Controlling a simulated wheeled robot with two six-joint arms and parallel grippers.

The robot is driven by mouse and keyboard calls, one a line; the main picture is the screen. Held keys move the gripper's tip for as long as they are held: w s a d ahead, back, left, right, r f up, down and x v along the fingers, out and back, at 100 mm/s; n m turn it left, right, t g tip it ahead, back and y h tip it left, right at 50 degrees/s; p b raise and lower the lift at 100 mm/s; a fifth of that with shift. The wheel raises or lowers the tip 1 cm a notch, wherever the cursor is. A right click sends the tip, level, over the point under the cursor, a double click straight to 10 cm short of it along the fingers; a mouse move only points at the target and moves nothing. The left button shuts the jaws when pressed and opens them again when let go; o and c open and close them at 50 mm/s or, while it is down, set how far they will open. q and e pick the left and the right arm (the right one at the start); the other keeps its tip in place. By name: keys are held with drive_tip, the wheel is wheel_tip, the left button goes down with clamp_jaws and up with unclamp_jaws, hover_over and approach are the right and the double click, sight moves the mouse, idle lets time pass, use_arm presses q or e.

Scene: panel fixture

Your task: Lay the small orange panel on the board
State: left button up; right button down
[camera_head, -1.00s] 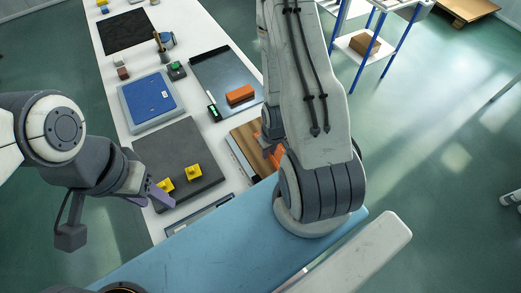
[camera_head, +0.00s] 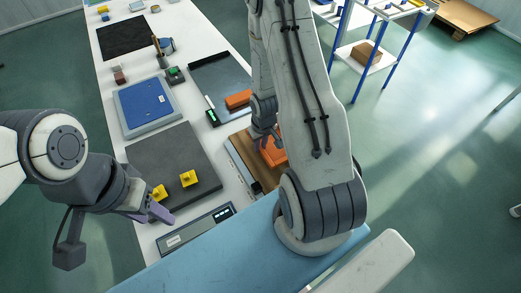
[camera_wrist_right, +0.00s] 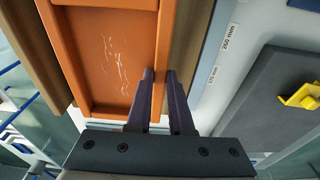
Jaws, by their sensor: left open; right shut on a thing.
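The orange panel (camera_wrist_right: 112,65) has a raised rim and pale scratches on its face. My right gripper (camera_wrist_right: 160,78) is shut on its right-hand rim, one finger on each side. In the head view the panel (camera_head: 272,152) is partly hidden by my right arm and gripper (camera_head: 263,138). It is over the brown wooden board (camera_head: 253,170), which also shows on both sides of the panel in the wrist view (camera_wrist_right: 184,45). I cannot tell whether the panel touches the board. My left gripper (camera_head: 152,208) is open and empty near the dark grey plate's front edge.
The dark grey plate (camera_head: 165,150) bears two yellow pieces (camera_head: 188,178). Behind stand a blue panel on a grey base (camera_head: 145,105) and a grey tray (camera_head: 212,75) holding an orange block (camera_head: 238,99). A display unit (camera_head: 195,230) lies at the table's front.

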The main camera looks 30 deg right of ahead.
wheel_tip(320, 180, down, 4)
drive_tip(key=shift+r+p, duration=0.15)
drive_tip(key=shift+p, duration=0.15)
drive_tip(key=shift+f, duration=0.2)
drive_tip(key=c, duration=0.8)
unclamp_jaws()
